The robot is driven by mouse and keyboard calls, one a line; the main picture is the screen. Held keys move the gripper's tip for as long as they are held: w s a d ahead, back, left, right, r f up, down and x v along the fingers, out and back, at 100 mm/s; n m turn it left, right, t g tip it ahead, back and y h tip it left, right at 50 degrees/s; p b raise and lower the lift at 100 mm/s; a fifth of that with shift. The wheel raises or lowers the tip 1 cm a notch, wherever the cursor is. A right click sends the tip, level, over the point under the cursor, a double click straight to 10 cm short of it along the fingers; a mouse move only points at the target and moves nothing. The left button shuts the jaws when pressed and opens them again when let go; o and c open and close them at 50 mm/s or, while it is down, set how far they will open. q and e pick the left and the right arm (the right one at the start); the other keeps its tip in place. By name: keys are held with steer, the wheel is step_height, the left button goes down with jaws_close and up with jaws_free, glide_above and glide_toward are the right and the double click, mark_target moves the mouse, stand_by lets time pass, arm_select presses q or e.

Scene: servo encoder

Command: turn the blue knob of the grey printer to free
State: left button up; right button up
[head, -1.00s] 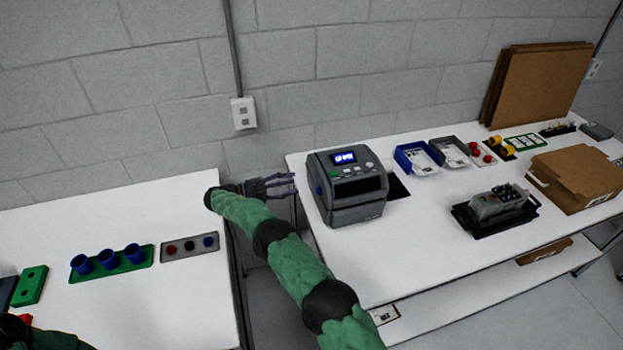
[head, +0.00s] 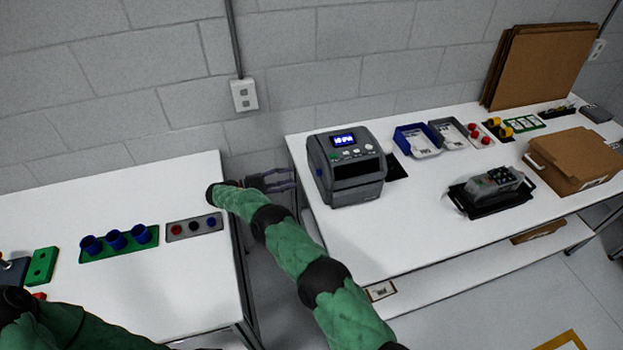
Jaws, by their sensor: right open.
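The grey printer (head: 345,180) stands at the left end of the right-hand table, with a small lit blue display on top. A small bit of blue on its left side (head: 317,171) looks like the edge of the blue knob; its setting cannot be read. My right gripper (head: 289,179) is open and empty, just left of the printer, over the gap between the tables. Its fingers point at the printer's left side and appear apart from it. My left arm shows at the bottom left corner; its gripper is not clearly visible.
The left table (head: 190,290) holds a green tray with blue cups (head: 118,254) and a grey button plate (head: 195,228). Right of the printer are a blue bin (head: 418,140), a black device (head: 490,190) and a cardboard box (head: 575,163). The wall is close behind.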

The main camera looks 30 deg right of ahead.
mark_target(318, 173)
steer(key=b+x, duration=0.5)
steer(key=x, duration=0.3)
steer(key=shift+s+d, duration=0.2)
steer(key=shift+d, duration=0.1)
